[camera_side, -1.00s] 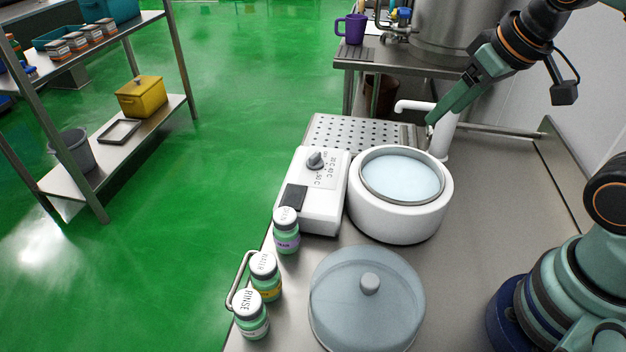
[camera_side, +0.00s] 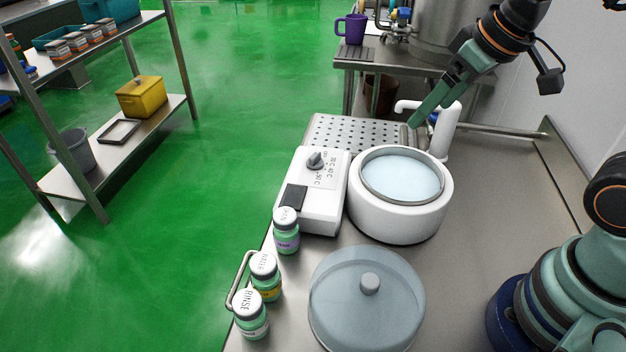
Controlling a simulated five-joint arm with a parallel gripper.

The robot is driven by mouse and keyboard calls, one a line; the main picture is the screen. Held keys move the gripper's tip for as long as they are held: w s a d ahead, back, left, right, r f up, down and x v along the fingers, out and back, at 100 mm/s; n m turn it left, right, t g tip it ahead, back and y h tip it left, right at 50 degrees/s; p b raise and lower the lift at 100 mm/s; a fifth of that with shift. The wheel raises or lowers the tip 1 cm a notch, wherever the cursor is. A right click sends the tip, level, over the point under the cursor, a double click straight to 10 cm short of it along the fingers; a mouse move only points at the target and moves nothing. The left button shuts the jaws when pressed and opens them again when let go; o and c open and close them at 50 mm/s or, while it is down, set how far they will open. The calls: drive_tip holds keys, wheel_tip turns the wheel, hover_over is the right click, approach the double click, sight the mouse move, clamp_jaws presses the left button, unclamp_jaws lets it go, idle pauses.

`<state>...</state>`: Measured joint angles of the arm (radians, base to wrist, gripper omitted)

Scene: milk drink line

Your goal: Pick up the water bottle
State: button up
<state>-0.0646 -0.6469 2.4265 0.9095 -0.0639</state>
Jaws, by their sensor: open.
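The water bottle (camera_side: 266,284), a small green bottle with a white lettered cap and an orange label, stands upright near the left edge of the steel counter. It is between the rinse bottle (camera_side: 251,318) in front and a purple-labelled bottle (camera_side: 286,236) behind. My gripper (camera_side: 414,122) is above the back of the counter, near the white spout, far behind and to the right of the water bottle. It is open, with nothing seen between its fingers.
A white round bath (camera_side: 398,225) and a control box (camera_side: 318,205) stand mid-counter. A clear domed lid (camera_side: 365,315) lies to the right of the bottles. A white spout (camera_side: 444,130) and perforated drain plate (camera_side: 345,134) are at the back. A metal handle (camera_side: 240,278) runs along the left edge.

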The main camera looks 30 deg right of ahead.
drive_tip(key=w+a+f+n+g, duration=0.1)
drive_tip(key=w+a+n, duration=0.25)
drive_tip(key=a, duration=0.35)
drive_tip(key=w+a+f+n+g, duration=0.2)
drive_tip(key=a+n, duration=0.3)
drive_tip(key=a, duration=0.2)
drive_tip(key=n+g, duration=0.2)
drive_tip(key=n, duration=0.6)
hover_over(266, 280)
drive_tip(key=w, duration=0.2)
drive_tip(key=f, duration=0.9)
drive_tip(key=shift+d+f, duration=0.2)
drive_tip(key=shift+d, duration=0.2)
drive_tip(key=shift+s+a+f, duration=0.1)
drive_tip(key=shift+a+f, duration=0.05)
drive_tip(key=shift+f, duration=0.15)
wheel_tip(266, 280, down, 12)
drive_tip(key=shift+r, duration=0.2)
clamp_jaws()
drive_tip(key=shift+r, duration=0.1)
